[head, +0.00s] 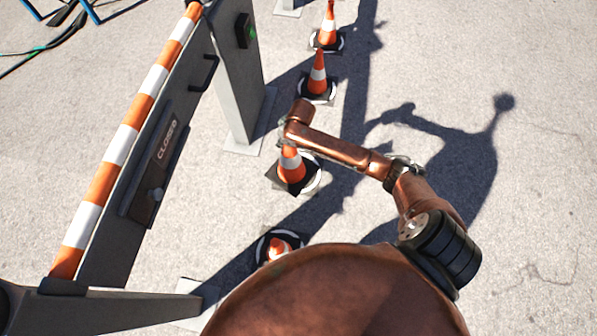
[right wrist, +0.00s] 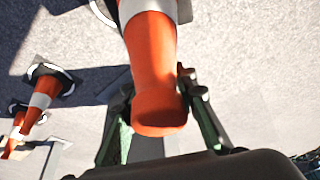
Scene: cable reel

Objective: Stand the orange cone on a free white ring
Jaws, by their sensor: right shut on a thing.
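The orange cone (head: 291,166) with a white band and dark square base is upright or nearly so in the head view. Its top is in my right gripper (head: 287,143). In the right wrist view the cone's orange tip (right wrist: 158,108) lies between the two fingers (right wrist: 160,120), which are shut on it. A white ring (head: 314,178) shows on the ground at the right of the cone's base, partly covered by it; I cannot tell whether the base touches the ground. My left gripper is not in view.
Other cones stand on white rings: two farther back (head: 318,75) (head: 328,25) and one nearer (head: 278,247), partly hidden by my body. A striped barrier arm (head: 124,141) and grey post (head: 236,75) stand at the left. Ground at the right is clear.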

